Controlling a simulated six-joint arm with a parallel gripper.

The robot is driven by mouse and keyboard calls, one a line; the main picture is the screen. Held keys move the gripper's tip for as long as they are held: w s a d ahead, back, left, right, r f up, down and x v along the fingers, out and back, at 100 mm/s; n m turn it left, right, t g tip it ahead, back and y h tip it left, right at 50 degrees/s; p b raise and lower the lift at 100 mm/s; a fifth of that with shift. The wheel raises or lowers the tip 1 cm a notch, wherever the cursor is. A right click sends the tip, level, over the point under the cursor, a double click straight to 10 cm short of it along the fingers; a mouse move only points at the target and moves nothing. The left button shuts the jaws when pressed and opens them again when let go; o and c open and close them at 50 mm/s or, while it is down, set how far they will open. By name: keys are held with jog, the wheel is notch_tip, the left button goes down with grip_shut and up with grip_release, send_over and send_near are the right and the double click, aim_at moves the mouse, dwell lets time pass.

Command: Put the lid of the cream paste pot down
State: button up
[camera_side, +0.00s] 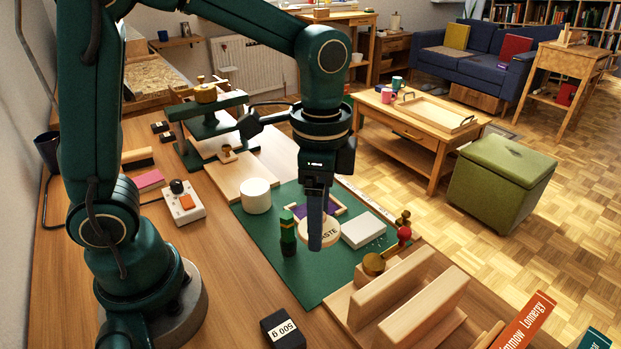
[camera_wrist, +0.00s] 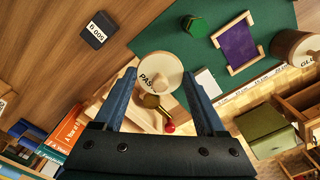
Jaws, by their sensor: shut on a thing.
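My gripper (camera_wrist: 160,80) is shut on the lid (camera_wrist: 155,66) of the cream paste pot, a round cream disc with dark lettering that partly reads "PASTE". In the wrist view the lid lies between the two blue fingertips, with a small pale knob near its middle. In the side view the lid (camera_side: 330,232) shows behind the fingers, over the near part of the green mat (camera_side: 308,281). The fingers hide part of it, and I cannot tell its exact height above the mat. A cream round pot (camera_side: 256,196) stands at the mat's left edge.
A green stopper-like piece (camera_side: 288,236) stands left of the lid. A purple-filled wooden frame (camera_side: 334,209) lies behind it, and a white block (camera_side: 363,230) lies to the right. A wooden rack (camera_side: 400,294) and a 500 g weight (camera_side: 283,328) are nearer. The near mat is clear.

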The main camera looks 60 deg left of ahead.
send_over(319, 278)
notch_tip(319, 278, down, 5)
jog(key=shift+s, duration=0.1)
jog(key=shift+f, duration=2.5)
jog(key=shift+f, duration=0.1)
jog(key=o, duration=1.3)
jog(key=shift+c, duration=0.2)
